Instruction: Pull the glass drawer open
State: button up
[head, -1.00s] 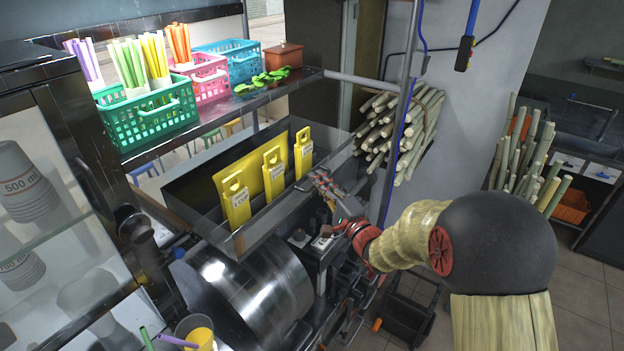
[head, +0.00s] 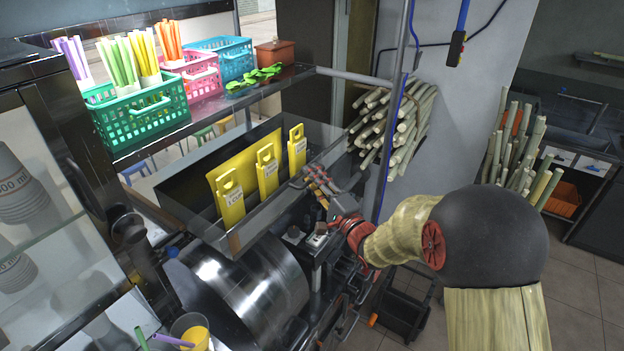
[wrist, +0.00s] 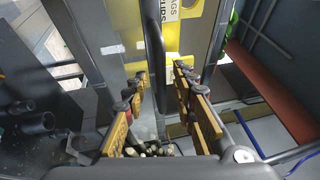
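The glass drawer (head: 262,222) is a long, dark-framed, see-through box below the basket shelf in the head view. Several yellow tags (head: 267,172) stand along it. My gripper (head: 318,180) is at the drawer's front side, towards its right end. In the wrist view, my gripper (wrist: 162,95) is open, its orange-brown padded fingers apart. A dark upright bar (wrist: 153,45), seemingly the drawer's handle, runs between the fingers with gaps on both sides. I cannot tell whether either finger touches it. A yellow tag with lettering (wrist: 180,12) shows just behind the bar.
Green (head: 140,115), pink and blue baskets stand on the shelf above. A metal roller (head: 235,285) lies below the drawer. A glass cabinet with cups is at left.

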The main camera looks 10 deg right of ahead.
jog(key=shift+s, duration=0.1)
jog(key=v, duration=1.2)
